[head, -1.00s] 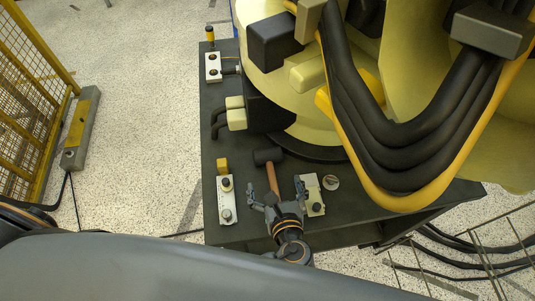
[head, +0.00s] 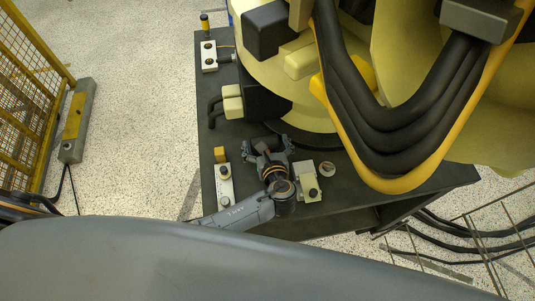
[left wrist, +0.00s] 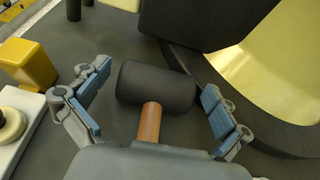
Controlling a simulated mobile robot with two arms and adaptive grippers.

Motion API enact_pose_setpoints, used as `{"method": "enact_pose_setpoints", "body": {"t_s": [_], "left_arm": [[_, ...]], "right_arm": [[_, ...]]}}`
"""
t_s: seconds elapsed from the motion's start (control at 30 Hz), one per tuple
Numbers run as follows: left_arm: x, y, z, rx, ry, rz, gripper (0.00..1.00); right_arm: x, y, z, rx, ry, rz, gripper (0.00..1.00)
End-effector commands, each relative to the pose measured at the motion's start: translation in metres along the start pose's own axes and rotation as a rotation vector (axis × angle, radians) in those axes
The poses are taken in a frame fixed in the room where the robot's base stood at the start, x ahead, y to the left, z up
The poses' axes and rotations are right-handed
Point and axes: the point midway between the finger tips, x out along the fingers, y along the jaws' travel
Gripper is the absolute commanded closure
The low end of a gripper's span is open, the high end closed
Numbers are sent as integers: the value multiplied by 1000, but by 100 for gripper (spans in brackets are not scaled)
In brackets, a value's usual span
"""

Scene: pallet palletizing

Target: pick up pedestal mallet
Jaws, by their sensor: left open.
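The mallet lies on the dark pedestal top (head: 225,137). Its black cylindrical head (left wrist: 158,84) and brown handle (left wrist: 149,122) show in the left wrist view. In the head view my gripper mostly covers the mallet (head: 263,146). My left gripper (head: 269,143) is open over it. In the left wrist view the blue-padded fingers (left wrist: 151,108) stand apart on either side of the head and handle, with a gap on both sides. The lower handle is hidden behind the gripper body. My right gripper is not in view.
A large yellow robot base (head: 300,105) with thick black cables (head: 400,140) rises just beyond the mallet. Light plates with bolts (head: 225,190) (head: 307,182) lie on both sides of my gripper. A yellow block (left wrist: 27,63) is close on the left.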

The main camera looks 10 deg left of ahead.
Motion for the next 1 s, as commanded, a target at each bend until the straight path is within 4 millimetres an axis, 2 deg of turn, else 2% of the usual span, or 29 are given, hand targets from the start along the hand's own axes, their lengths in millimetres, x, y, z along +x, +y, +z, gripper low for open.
{"method": "enact_pose_setpoints", "body": {"t_s": [0.27, 0.37, 0.6, 0.63, 1.0], "left_arm": [[5, 0, 0, 0, 0, 0, 0], [5, 0, 0, 0, 0, 0, 16], [5, 0, 0, 0, 0, 0, 65], [5, 0, 0, 1, 0, 0, 69], [3, 0, 6, -3, -3, -1, 70]], "right_arm": [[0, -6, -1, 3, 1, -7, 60], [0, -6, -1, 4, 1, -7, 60], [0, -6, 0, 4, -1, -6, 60], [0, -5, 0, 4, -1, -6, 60], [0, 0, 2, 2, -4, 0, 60]]}}
